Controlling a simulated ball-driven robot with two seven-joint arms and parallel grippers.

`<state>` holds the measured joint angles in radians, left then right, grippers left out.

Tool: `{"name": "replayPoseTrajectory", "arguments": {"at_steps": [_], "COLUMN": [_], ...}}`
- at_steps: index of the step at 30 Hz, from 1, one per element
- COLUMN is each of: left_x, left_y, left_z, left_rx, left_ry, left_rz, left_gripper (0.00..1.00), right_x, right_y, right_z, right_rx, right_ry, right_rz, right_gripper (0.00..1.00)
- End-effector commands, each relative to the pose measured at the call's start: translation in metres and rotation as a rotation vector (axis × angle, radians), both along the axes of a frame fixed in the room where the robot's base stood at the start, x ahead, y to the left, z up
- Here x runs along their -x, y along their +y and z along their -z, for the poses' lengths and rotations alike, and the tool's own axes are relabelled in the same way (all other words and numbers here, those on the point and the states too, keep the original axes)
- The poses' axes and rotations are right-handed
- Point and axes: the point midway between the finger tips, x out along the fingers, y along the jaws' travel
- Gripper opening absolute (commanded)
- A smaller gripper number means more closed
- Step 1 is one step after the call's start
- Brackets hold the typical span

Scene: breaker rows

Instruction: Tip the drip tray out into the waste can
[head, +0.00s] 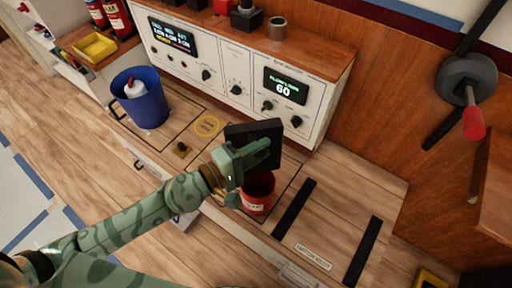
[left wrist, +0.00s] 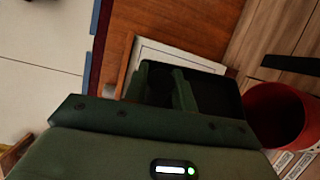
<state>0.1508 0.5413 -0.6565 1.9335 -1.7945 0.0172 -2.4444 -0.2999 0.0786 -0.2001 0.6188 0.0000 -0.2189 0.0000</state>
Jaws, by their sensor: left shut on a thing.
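The black drip tray (head: 262,130) is held by my left gripper (head: 252,154) just above and behind the red waste can (head: 258,196). My left gripper is shut on the tray, its fingers across the near side. The tray looks tilted up on edge; its inside and any contents cannot be made out. The can stands upright on the bench, its open mouth partly hidden by my gripper. In the left wrist view the tray (left wrist: 218,98) is beyond the fingers (left wrist: 168,88), with the can (left wrist: 278,112) to its right. My right gripper is in neither view.
A blue bucket (head: 146,104) with a white bottle in it stands left on the bench. The control panel (head: 232,68) rises close behind the tray. Black strips (head: 294,208) lie right of the can, with bare wood around. A lever with a red knob (head: 473,122) is at right.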

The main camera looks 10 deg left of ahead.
Motion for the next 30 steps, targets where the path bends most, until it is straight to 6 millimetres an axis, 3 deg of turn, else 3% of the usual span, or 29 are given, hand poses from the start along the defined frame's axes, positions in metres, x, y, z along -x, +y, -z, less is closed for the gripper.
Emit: {"name": "replayPoseTrajectory", "arguments": {"at_steps": [8,17,30], "left_x": [-0.034,-0.081,-0.133], "left_y": [0.016,0.037,0.061], "left_z": [-0.022,-0.012,0.049], "left_rx": [0.099,0.242,0.456], "left_ry": [0.201,0.517,0.997], "left_rz": [-0.003,-0.003,-0.004], "left_gripper": [0.0,0.0,0.0], "right_x": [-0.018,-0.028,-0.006], "right_y": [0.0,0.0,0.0], "right_z": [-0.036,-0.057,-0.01], "right_rx": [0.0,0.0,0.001], "right_ry": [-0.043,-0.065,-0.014], "right_rz": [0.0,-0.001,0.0], "right_gripper": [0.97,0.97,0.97]}}
